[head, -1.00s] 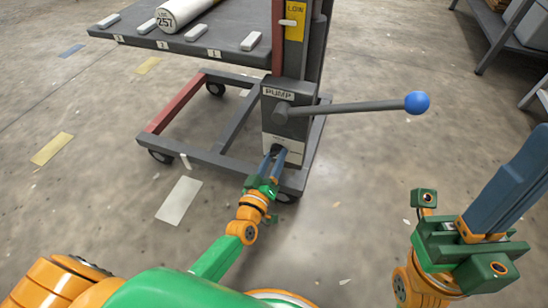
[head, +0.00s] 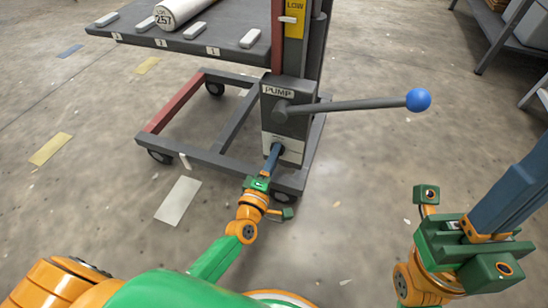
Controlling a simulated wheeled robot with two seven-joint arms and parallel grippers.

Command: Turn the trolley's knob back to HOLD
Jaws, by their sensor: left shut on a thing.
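The trolley's grey pump housing (head: 287,124) stands upright at the picture's middle, with a PUMP label on its front. A pale plate (head: 293,146) is low on that front, its print too small to read. My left gripper (head: 274,153) reaches up to this plate and is shut on the knob there. The fingers are seen edge-on and hide the knob, so its pointer cannot be read. My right gripper (head: 517,190) is at the right, away from the trolley. Its blue fingers overlap in this view and run toward the picture's edge.
A pump lever (head: 360,105) with a blue ball (head: 418,100) sticks out right, above my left gripper. The trolley's platform (head: 215,35) carries a white roll (head: 180,12). Its base frame (head: 215,158) spreads left. A rack (head: 505,40) stands far right. Floor between is clear.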

